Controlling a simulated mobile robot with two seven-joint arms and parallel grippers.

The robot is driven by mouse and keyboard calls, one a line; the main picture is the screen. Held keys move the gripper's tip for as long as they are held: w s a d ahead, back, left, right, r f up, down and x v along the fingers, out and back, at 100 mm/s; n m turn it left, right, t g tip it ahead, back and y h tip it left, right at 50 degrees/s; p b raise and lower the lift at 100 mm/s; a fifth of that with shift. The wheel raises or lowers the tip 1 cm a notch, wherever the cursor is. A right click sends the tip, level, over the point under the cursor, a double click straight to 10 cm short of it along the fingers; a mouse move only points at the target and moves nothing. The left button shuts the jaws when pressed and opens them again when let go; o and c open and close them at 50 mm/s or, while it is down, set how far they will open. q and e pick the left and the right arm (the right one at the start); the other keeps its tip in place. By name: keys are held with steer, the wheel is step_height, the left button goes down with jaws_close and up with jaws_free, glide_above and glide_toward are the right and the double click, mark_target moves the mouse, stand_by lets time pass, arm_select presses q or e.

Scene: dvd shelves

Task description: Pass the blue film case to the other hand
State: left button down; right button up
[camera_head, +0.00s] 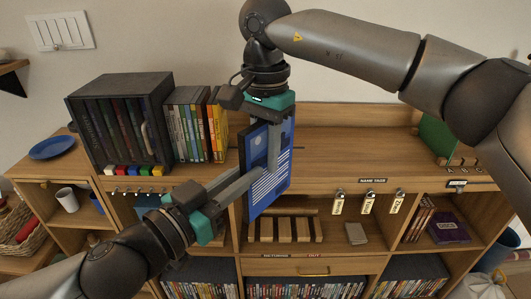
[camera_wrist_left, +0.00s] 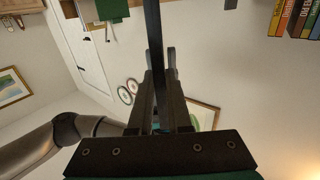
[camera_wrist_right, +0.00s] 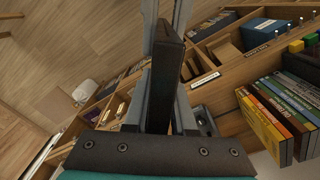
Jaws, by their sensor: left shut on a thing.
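The blue film case (camera_head: 268,168) stands upright above the shelf unit in the head view, its blue printed face showing. My left gripper (camera_head: 262,172) reaches in from the lower left and is shut on the case, one finger lying across its face. In the left wrist view the case (camera_wrist_left: 157,60) is a thin dark strip between the fingers (camera_wrist_left: 160,62). My right gripper (camera_head: 268,118) comes from above, its fingers at the case's top edge. In the right wrist view the dark case (camera_wrist_right: 165,75) lies between its fingers; whether they press on it is unclear.
A black box of cases (camera_head: 120,125) and a row of cases (camera_head: 195,125) stand left on the shelf top. A blue plate (camera_head: 52,147) is farther left. The shelf top to the right (camera_head: 345,150) is mostly clear; a green item (camera_head: 437,138) stands at its far end.

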steer(key=shift+c, duration=1.4)
arm_select(q)
steer(key=shift+s, duration=0.1)
arm_select(e)
jaws_close()
arm_select(q)
steer(key=shift+d, duration=0.1)
arm_select(e)
steer(key=shift+a, duration=0.1)
arm_select(q)
steer(key=c, duration=0.8)
jaws_free()
